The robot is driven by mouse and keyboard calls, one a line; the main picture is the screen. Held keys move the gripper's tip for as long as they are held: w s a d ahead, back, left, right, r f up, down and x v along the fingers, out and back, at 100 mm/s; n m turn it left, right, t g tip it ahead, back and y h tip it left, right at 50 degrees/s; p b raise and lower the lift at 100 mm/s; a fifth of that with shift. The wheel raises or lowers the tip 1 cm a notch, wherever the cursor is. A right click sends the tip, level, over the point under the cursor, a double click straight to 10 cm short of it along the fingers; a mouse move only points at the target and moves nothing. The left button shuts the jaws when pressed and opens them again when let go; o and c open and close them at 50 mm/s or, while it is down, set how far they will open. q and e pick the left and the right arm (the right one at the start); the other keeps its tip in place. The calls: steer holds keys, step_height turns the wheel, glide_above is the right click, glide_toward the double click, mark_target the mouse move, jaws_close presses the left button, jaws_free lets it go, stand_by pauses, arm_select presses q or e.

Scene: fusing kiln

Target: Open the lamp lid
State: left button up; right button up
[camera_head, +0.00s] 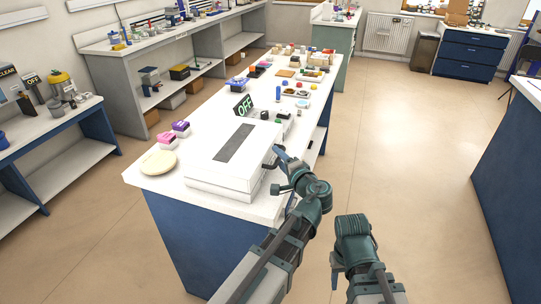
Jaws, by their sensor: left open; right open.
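The white box-shaped kiln (212,178) stands at the near end of the white workbench. Its flat white lid (210,152), with a dark grey strip along the top, lies level on the box and looks closed.
A round cream disc (159,163) lies left of the box, near pink and purple blocks (173,135). Several small items cover the bench beyond the box. A shelf bench (150,48) stands at the left. The floor (415,150) to the right is clear, up to a blue-sided counter (505,170).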

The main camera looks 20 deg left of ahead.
arm_select(q)
steer(key=shift+c, duration=0.2)
jaws_close()
stand_by(1.3)
